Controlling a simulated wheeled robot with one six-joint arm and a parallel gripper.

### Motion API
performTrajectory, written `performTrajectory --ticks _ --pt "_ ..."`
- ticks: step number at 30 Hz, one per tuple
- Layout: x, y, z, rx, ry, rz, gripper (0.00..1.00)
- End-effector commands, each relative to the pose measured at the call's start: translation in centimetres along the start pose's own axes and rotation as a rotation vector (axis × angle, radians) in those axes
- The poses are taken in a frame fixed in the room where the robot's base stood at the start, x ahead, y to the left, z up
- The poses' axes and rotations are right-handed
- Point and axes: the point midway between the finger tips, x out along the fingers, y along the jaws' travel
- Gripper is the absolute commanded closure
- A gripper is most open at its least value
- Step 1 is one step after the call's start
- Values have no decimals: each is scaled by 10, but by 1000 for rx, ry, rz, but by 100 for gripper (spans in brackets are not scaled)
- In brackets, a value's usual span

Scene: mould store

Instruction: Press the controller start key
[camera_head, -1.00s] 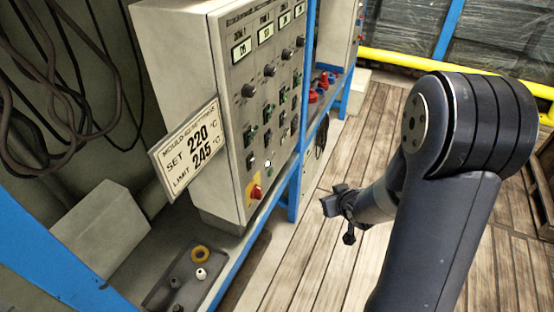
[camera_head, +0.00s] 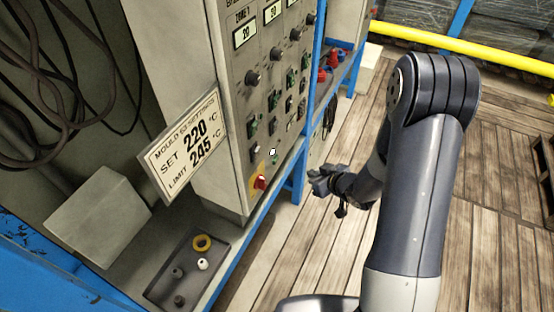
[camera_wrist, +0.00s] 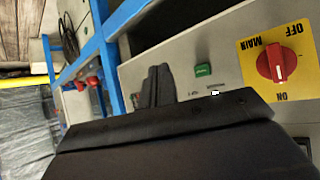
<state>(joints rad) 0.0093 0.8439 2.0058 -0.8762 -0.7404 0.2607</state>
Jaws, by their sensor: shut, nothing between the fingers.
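The controller (camera_head: 235,150) is a grey upright cabinet with a panel of displays, knobs and switches. Low on its panel is a small green key (camera_head: 274,161), also in the wrist view (camera_wrist: 203,70); its label is too small to read. A white spot (camera_head: 272,152) shows close to it. The red main switch (camera_head: 260,183) sits on a yellow plate; the wrist view shows it (camera_wrist: 277,62) upside down, marked MAIN, OFF and ON. My gripper (camera_head: 316,181) is shut and empty, right of the panel and apart from it in the head view. Its dark fingers (camera_wrist: 158,86) appear beside the green key in the wrist view.
A sign (camera_head: 182,146) reading SET 220, LIMIT 245 sticks out from the cabinet's left. A tray (camera_head: 215,262) with small parts lies below. Blue posts (camera_head: 301,165) and shelf edges border the panel.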

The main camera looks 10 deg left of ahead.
Motion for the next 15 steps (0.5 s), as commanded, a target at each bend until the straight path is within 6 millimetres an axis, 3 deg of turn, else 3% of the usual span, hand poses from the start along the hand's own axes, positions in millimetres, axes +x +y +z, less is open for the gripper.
performTrajectory --ticks 15 --pt "45 -33 -32 -2 1 -1 100"
